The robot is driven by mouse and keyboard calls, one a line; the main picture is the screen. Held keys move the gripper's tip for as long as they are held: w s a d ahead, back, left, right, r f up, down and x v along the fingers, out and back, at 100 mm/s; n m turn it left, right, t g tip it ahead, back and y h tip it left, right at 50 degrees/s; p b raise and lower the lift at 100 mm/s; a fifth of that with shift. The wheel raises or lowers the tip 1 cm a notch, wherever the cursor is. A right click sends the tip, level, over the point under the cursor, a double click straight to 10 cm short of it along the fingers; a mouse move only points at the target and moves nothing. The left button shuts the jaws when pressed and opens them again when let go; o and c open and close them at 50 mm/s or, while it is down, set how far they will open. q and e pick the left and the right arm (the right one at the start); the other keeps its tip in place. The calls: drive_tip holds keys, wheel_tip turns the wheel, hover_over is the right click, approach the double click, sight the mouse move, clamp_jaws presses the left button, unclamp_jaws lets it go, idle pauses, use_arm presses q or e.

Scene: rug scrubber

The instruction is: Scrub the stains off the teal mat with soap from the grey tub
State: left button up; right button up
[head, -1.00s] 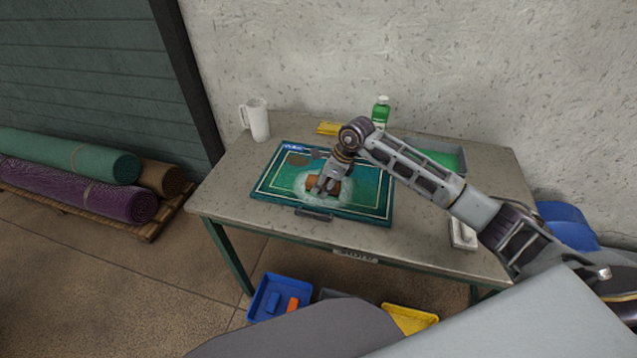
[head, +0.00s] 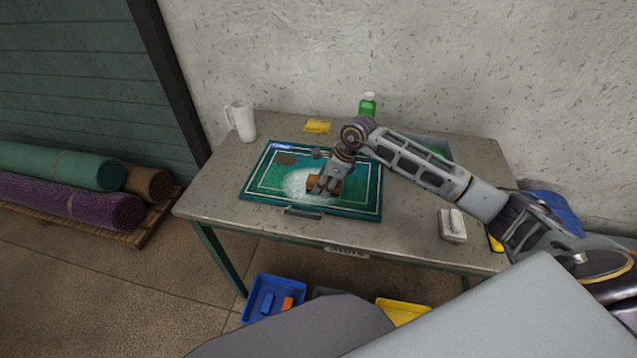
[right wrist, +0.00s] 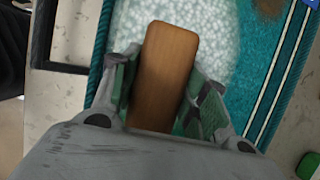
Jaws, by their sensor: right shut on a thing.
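The teal mat (head: 355,203) lies on the table with a white line border. A patch of white suds (head: 298,181) covers its middle. A brown stain (head: 287,158) shows near its upper left corner, and part of it shows in the right wrist view (right wrist: 270,8). My right gripper (head: 326,186) is shut on a brown wooden-backed brush (right wrist: 163,75), down at the suds. The brush's underside is hidden. The grey tub (head: 440,145) with green liquid stands at the back right, partly behind my right arm. My left gripper is not in view.
A white pitcher (head: 243,120), a yellow item (head: 317,126) and a green bottle (head: 367,105) stand along the back. A white block with a handle (head: 452,226) lies at the right. Blue (head: 262,298) and yellow (head: 402,311) bins sit below the table.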

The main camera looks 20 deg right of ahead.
sight(315, 179)
drive_tip(key=shift+s+d+f, duration=0.1)
drive_tip(key=shift+s+d, duration=0.05)
drive_tip(key=shift+s, duration=0.05)
idle(0.3)
drive_tip(key=shift+w+a+b, duration=0.3)
drive_tip(key=shift+w+a, duration=0.3)
drive_tip(key=shift+a, duration=0.25)
drive_tip(key=shift+w+a+b, duration=0.3)
drive_tip(key=shift+w+a, duration=0.3)
drive_tip(key=shift+a, duration=0.25)
drive_tip(key=shift+w+a+b, duration=0.35)
drive_tip(key=shift+w+a, duration=0.15)
drive_tip(key=shift+a, duration=0.3)
drive_tip(key=shift+w+a+f+b, duration=0.1)
drive_tip(key=shift+w+a+b, duration=0.4)
drive_tip(key=shift+a, duration=0.4)
drive_tip(key=shift+s+d, duration=0.5)
drive_tip(key=shift+d, duration=0.3)
drive_tip(key=shift+s+d, duration=0.45)
drive_tip(key=shift+d, duration=0.35)
drive_tip(key=shift+s+d, duration=0.15)
drive_tip(key=shift+d, duration=0.05)
